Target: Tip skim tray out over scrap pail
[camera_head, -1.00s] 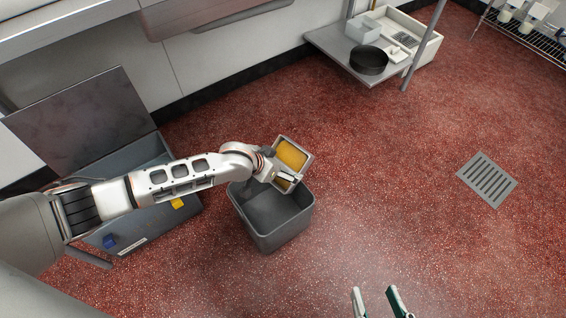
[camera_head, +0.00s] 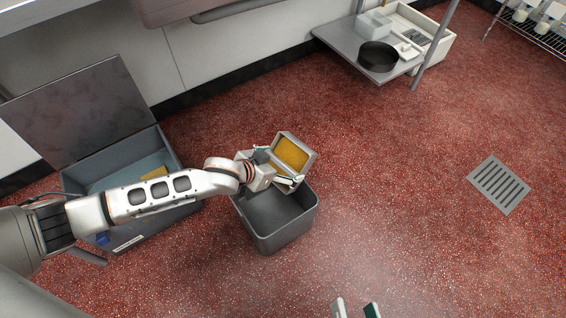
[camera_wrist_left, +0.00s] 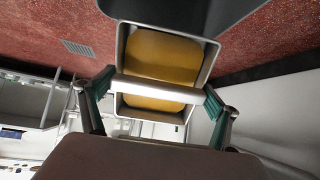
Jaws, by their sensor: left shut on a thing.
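The skim tray (camera_head: 311,158) is a small pale metal box with a yellow-orange layer (camera_head: 291,153) inside. It is tilted above the back rim of the scrap pail (camera_head: 276,226), an open grey bin on the floor. My left gripper (camera_head: 276,178) is shut on the tray's near side. In the left wrist view its fingers (camera_wrist_left: 158,92) close at both ends of a pale bar across the tray (camera_wrist_left: 121,45), and yellow shows on both sides of the bar. The visible inside of the pail looks empty. My right gripper (camera_head: 355,309) shows only as two spread fingertips at the bottom edge.
A grey open-lidded bin (camera_head: 115,165) with a yellow item (camera_head: 155,173) and a blue item (camera_head: 102,238) stands left, under my left arm. A low shelf (camera_head: 340,37) with a black round pan (camera_head: 378,56) is at the back. Floor right of the pail is clear, with a drain grate (camera_head: 498,185).

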